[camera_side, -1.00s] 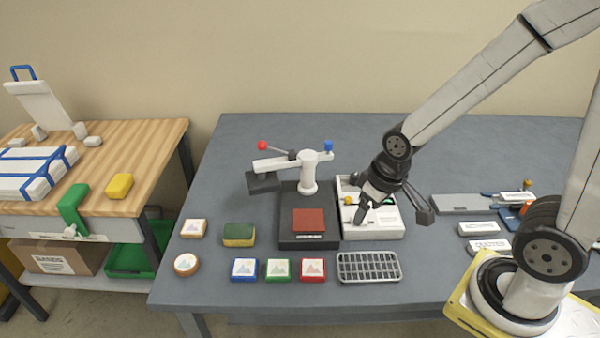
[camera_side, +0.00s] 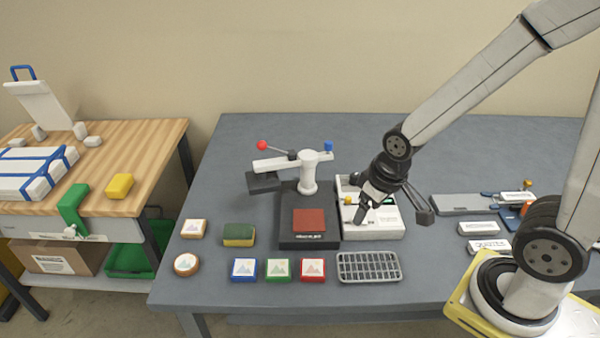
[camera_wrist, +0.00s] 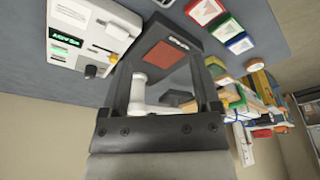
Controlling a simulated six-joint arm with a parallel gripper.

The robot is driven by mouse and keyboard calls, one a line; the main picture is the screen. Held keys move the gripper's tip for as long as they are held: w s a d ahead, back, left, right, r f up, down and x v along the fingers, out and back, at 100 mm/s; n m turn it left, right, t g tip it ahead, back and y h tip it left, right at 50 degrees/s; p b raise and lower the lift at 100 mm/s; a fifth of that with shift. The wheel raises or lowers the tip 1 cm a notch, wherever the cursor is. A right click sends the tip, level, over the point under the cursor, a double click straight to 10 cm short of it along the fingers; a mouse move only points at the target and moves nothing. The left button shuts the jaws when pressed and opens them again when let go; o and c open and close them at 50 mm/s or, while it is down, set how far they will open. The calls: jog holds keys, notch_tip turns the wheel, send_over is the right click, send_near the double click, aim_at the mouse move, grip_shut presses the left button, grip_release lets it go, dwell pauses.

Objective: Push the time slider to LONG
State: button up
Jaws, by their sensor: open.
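The white control box (camera_side: 388,234) stands on the grey table, right of the dark press base. Whether a finger touches the box is unclear.
The press (camera_side: 308,180), with a red-knobbed lever (camera_side: 262,145), stands just left of the box. A grey rack (camera_side: 368,267) lies in front. Several coloured picture blocks and a sponge (camera_side: 238,234) are front left. White labelled blocks (camera_side: 478,228) lie right. The table's back is clear.

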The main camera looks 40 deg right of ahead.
jog(key=shift+c, duration=1)
jog(key=g, duration=0.3)
send_over(348, 197)
notch_tip(348, 197, down, 4)
jog(key=shift+r, duration=0.1)
jog(key=shift+f, duration=0.2)
jog(key=shift+f, duration=3.75)
